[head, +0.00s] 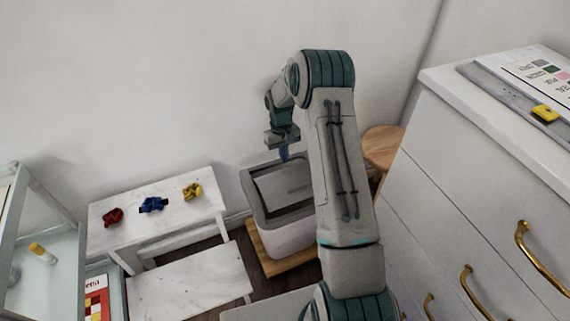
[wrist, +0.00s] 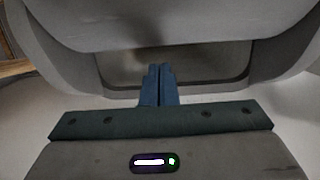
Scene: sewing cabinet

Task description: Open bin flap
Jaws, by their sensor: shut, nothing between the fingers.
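The bin (head: 285,238) is a pale tub with a dark grey rim, standing on a wooden board on the floor. Its grey flap (head: 288,186) sits within the rim; my arm hides the bin's right side. My gripper (head: 284,154) is above the back part of the bin, pointing down. In the wrist view, the blue fingers (wrist: 158,72) are together and empty, in front of a darker recess in the lid. A broad grey panel, apparently the flap (wrist: 170,28), spans the top of that view. I cannot tell whether the fingers touch it.
A white marble-topped bench (head: 125,222) at left holds red, blue and yellow scrunchies. A lower white surface (head: 190,288) is in front of it. A white drawer cabinet (head: 450,165) with brass handles stands close on the right. A round wooden stool (head: 383,143) is behind my arm.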

